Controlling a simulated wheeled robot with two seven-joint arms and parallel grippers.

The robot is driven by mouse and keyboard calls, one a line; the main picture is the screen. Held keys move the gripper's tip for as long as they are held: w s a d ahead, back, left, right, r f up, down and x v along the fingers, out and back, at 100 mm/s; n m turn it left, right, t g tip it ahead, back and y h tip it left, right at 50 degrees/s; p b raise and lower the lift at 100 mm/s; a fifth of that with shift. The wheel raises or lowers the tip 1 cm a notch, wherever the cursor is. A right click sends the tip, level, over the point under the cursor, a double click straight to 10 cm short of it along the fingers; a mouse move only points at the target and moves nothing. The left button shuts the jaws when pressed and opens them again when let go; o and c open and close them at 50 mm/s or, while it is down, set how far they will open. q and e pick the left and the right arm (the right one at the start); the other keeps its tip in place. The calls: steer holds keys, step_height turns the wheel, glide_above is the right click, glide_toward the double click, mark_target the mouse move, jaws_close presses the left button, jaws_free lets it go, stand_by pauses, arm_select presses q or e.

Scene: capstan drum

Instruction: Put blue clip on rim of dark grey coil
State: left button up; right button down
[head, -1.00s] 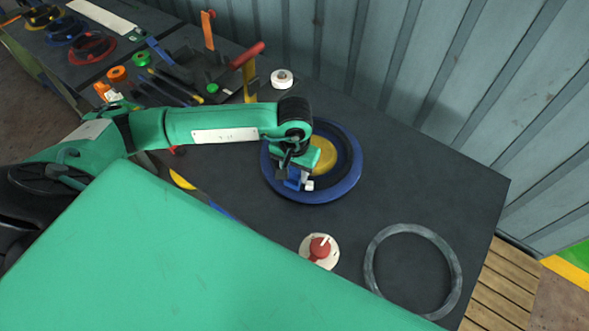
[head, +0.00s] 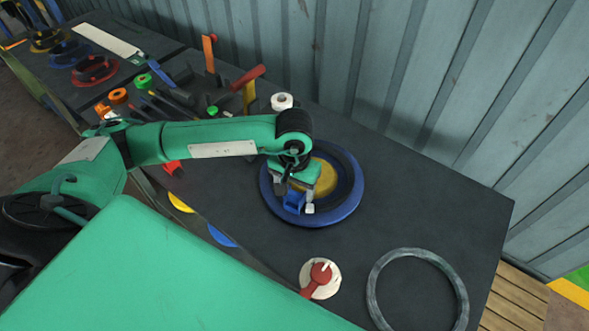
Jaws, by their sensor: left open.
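My left gripper (head: 294,199) is over the near left part of a round drum with a blue outer ring (head: 341,214). Inside the ring are a dark grey coil (head: 346,176) and a yellow centre (head: 325,178). The gripper's fingers are apart. A small blue clip (head: 293,202) shows between them, at the near left side of the coil. The gripper partly hides the clip, and I cannot tell whether it is seated on the coil's rim. My right gripper is not in view.
A red-handled knob on a white disc (head: 320,279) and a grey ring (head: 373,283) lie nearer on the dark table (head: 440,205). A white roll (head: 282,101), tools and a red handle (head: 247,77) stand behind my arm. A corrugated wall (head: 420,80) borders the back.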

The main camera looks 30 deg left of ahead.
mark_target(295, 193)
arm_select(q)
step_height(295, 193, up, 11)
steer(key=b, duration=0.2)
steer(key=shift+f, duration=0.1)
